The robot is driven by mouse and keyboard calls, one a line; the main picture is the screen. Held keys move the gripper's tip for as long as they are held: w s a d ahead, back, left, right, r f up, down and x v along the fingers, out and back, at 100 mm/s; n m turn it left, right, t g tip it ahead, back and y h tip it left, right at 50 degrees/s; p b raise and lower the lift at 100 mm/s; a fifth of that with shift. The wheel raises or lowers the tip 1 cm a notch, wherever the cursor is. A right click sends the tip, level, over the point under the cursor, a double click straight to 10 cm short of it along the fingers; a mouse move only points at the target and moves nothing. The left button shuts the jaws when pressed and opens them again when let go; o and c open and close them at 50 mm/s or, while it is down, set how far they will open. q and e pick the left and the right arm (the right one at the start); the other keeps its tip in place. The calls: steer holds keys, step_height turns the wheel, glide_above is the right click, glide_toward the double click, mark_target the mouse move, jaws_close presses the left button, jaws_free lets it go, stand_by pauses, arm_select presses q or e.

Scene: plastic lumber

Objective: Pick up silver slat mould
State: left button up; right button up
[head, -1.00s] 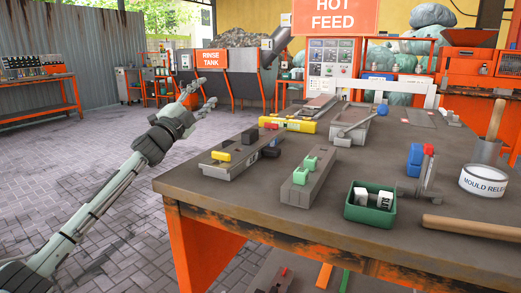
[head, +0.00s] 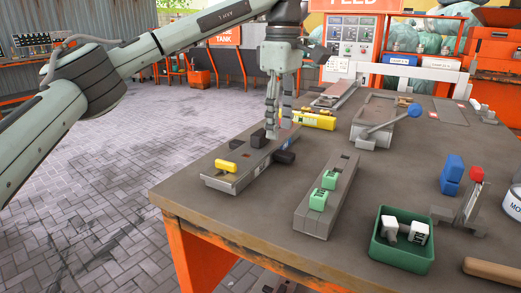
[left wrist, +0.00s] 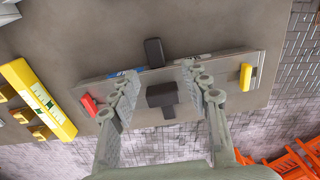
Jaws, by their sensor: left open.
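The silver slat mould (head: 218,182) is a long flat metal bar near the table's left edge, with a yellow handle at its near end and black knobs farther along. It also shows in the left wrist view (left wrist: 228,72), lying across the picture with a red piece at its left end and the yellow handle at its right. My left gripper (head: 278,135) points down over the mould's far part. In the left wrist view the gripper (left wrist: 163,92) is open, its fingers apart on either side of a black block. I cannot tell whether they touch the mould. My right gripper is not in view.
A grey mould with green clamps (head: 326,205) lies to the right, and a green bin (head: 402,257) with white pieces stands nearer. A yellow level (head: 318,120) lies just beyond the gripper. A tray with a blue-knobbed lever (head: 388,120) is farther back. Bare table separates the moulds.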

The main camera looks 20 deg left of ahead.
mark_target(280, 152)
arm_select(q)
steer(key=f, duration=0.6)
steer(key=shift+w+f, duration=0.25)
steer(key=shift+f, duration=0.05)
jaws_close()
steer(key=shift+r, duration=0.2)
